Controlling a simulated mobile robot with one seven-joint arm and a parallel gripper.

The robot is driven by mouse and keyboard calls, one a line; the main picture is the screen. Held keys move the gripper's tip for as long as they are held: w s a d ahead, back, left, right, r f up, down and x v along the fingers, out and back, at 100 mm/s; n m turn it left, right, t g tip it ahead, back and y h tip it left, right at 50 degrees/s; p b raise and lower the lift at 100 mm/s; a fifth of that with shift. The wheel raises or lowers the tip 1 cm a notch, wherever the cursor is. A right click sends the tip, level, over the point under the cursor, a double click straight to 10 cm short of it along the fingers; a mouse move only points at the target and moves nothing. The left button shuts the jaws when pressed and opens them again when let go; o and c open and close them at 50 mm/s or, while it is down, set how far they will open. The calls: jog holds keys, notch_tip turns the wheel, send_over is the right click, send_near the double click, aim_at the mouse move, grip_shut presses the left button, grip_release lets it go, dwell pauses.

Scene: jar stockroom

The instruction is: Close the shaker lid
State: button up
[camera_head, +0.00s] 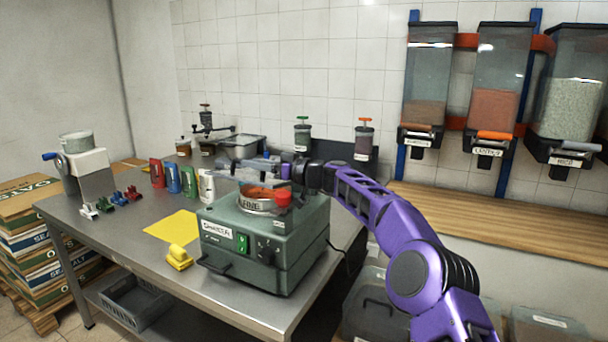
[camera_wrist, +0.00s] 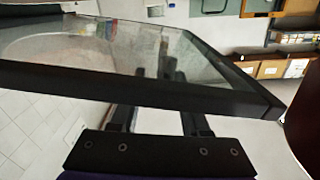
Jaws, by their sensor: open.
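The shaker (camera_head: 262,245) is a green box with a green switch and a dark knob, standing on the steel table. A round sieve (camera_head: 262,205) with orange contents and a red part sits on top. The clear, dark-framed lid (camera_head: 238,176) appears raised and tilted above it. In the wrist view, the lid's dark frame (camera_wrist: 130,92) and glass cross the picture. My gripper (camera_head: 272,168) is open at the lid's upper area; its fingers (camera_wrist: 158,100) are apart and partly hidden behind the frame. I cannot tell whether they touch the lid.
The steel table (camera_head: 160,270) also holds a yellow mat (camera_head: 172,228), a yellow scoop (camera_head: 179,257), several coloured packets and a grey-and-white device (camera_head: 85,165) at left. Small pump jars stand behind the shaker. Wall dispensers (camera_head: 490,95) hang above a wooden counter (camera_head: 500,220) at right.

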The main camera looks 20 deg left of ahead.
jog(key=s+d+b, duration=0.1)
jog(key=d, duration=1.3)
jog(key=shift+s+d, duration=0.3)
jog(key=shift+d, duration=0.1)
